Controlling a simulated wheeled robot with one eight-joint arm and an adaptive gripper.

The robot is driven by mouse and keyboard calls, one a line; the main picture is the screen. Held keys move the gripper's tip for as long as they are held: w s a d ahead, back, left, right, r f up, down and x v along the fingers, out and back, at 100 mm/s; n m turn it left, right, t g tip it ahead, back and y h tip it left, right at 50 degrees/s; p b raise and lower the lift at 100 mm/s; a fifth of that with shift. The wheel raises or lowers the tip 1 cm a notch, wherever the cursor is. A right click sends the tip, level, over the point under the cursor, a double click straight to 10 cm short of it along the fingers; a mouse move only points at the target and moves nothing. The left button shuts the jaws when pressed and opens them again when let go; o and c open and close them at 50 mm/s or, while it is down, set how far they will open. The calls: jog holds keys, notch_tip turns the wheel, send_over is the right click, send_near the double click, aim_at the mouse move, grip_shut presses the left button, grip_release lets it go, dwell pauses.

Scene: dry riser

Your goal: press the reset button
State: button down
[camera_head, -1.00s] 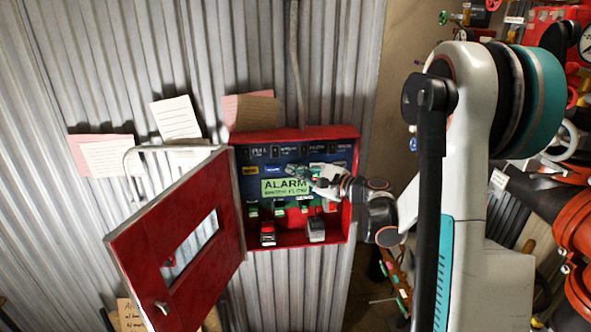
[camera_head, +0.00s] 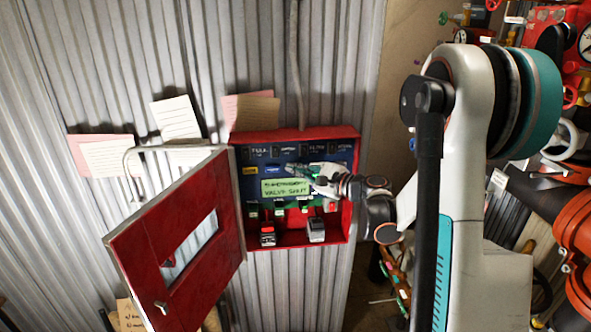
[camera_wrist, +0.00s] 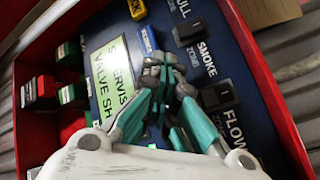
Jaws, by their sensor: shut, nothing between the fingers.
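The red alarm panel (camera_head: 297,241) hangs on the corrugated wall with its door open. Its green display (camera_head: 287,189) appears to read supervisory, valve shut; it also shows in the wrist view (camera_wrist: 108,82). My gripper (camera_head: 311,174) is inside the panel, in front of the blue face just right of the display. In the wrist view my gripper's (camera_wrist: 160,68) teal fingertips are together, close to a blue label (camera_wrist: 147,40). I cannot make out a button marked reset. The fingers hide part of the face, and I cannot tell whether they touch it.
The red door (camera_head: 180,245) swings out to the left. Black switches (camera_wrist: 190,32) and green and red blocks (camera_wrist: 70,52) line the panel face. Paper notes (camera_head: 176,118) are on the wall. Red pipework (camera_head: 575,235) stands at the right.

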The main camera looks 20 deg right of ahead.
jog(key=shift+s+a, duration=0.3)
jog(key=shift+s, duration=0.6)
jog(key=shift+b, duration=0.3)
jog(key=s, duration=0.1)
jog(key=s+a, duration=0.1)
jog(key=s, duration=0.2)
jog(key=shift+s+a+b, duration=0.25)
jog(key=shift+s+b, duration=0.1)
jog(key=shift+b, duration=0.05)
dwell(0.3)
